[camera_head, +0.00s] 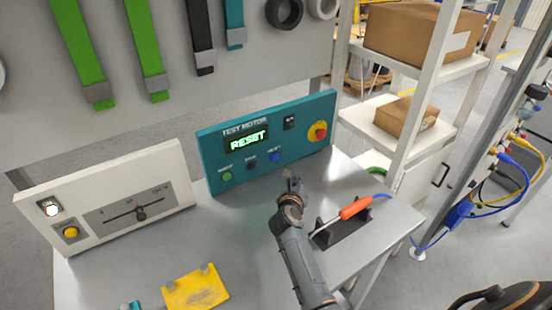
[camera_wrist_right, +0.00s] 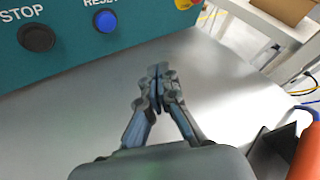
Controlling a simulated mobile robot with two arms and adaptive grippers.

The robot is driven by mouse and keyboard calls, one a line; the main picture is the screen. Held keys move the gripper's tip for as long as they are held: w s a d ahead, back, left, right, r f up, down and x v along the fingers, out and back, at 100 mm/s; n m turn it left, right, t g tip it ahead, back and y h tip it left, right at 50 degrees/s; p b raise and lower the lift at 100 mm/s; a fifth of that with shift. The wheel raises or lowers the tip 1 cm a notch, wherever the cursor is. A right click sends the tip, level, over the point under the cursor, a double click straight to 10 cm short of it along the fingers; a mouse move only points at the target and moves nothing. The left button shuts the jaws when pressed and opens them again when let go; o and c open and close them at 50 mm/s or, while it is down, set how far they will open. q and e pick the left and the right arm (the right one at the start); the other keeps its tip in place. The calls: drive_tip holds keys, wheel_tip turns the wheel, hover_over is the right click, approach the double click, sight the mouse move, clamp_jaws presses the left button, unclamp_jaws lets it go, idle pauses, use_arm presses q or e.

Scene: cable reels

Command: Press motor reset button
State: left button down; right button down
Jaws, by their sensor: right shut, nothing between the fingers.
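The teal test motor panel (camera_head: 290,125) stands at the back of the metal table, and its lit display (camera_head: 247,138) reads RESET in green. The blue reset button (camera_head: 275,157) is on its lower row, right of the black stop button (camera_head: 251,164) and the green button (camera_head: 227,176). In the right wrist view the blue button (camera_wrist_right: 105,21) is ahead and to the left of the fingertips. My right gripper (camera_head: 290,178) is shut and empty, just in front of the panel and apart from the button; its closed fingers (camera_wrist_right: 158,75) show in the wrist view. My left gripper is not in view.
An orange-handled tool (camera_head: 356,207) rests in a black holder right of my right arm. A red knob on yellow (camera_head: 320,131) sits at the panel's right. A white slider panel (camera_head: 110,198) and a yellow plate (camera_head: 195,288) are on the left. Bare tabletop lies before the teal panel.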

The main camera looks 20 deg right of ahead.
sight(275, 157)
drive_tip(key=shift+w, duration=0.15)
drive_tip(key=w+b, duration=0.4)
drive_tip(key=w+a+b, duration=0.1)
drive_tip(key=w, duration=0.2)
drive_tip(key=shift+f+b, duration=0.15)
drive_tip(key=shift+b, duration=0.25)
drive_tip(key=shift+w+a+r+b, duration=0.1)
drive_tip(key=shift+w+r+b, duration=0.1)
drive_tip(key=shift+w+b, duration=0.4)
drive_tip(key=shift+w, duration=0.15)
drive_tip(key=shift+w, duration=0.1)
idle(0.3)
drive_tip(key=shift+w, duration=0.3)
